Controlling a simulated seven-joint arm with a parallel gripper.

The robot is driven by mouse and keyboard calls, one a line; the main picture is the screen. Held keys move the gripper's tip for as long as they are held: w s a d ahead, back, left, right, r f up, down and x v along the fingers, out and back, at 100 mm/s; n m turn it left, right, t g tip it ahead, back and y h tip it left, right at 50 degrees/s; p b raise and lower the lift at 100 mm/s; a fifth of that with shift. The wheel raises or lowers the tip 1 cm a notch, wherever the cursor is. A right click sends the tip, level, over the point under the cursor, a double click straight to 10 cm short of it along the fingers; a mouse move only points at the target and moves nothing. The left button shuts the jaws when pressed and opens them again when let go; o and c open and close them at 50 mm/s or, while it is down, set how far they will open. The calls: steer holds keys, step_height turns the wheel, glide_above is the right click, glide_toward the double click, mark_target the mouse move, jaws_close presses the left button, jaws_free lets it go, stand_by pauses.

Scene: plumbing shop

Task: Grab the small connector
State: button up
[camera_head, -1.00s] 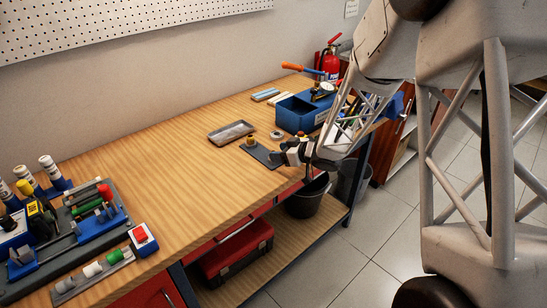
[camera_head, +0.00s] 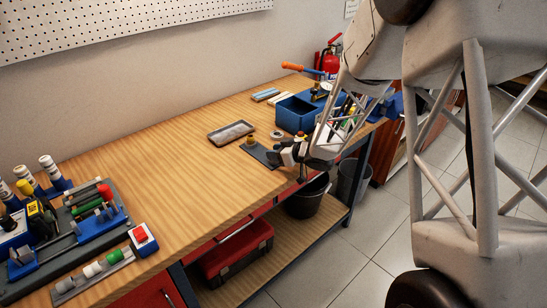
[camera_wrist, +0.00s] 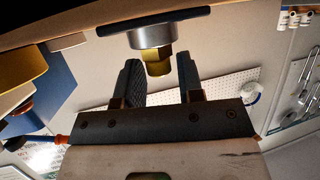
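The small brass connector (camera_head: 251,140) stands on a dark flat plate (camera_head: 262,154) near the front edge of the bench. My gripper (camera_head: 276,155) is just right of it in the head view, low over the plate. In the wrist view the brass connector (camera_wrist: 157,62) shows with a round grey collar (camera_wrist: 152,38) against the dark plate (camera_wrist: 190,14). It appears between the fingertips of my open gripper (camera_wrist: 158,72), with a visible gap on each side. Neither finger visibly touches it.
A grey tray (camera_head: 231,133) and a metal ring (camera_head: 276,134) lie nearby. A blue bin (camera_head: 297,114) with tools beside it stands behind my gripper. Racks of fittings (camera_head: 85,215) fill the left end. The bench middle is clear. A black bucket (camera_head: 307,198) is below.

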steer(key=c, duration=0.5)
steer(key=shift+r, duration=0.2)
steer(key=shift+r, duration=0.55)
step_height(320, 180, up, 2)
steer(key=s+d, duration=0.1)
steer(key=s, duration=0.4)
steer(key=s+d+r, duration=0.1)
steer(key=s+d, duration=0.1)
steer(key=s, duration=0.3)
steer(key=s+d, duration=0.1)
steer(key=s, duration=0.4)
steer(key=shift+s+d+r, duration=0.15)
steer(key=shift+d+r, duration=0.05)
steer(key=shift+r, duration=0.05)
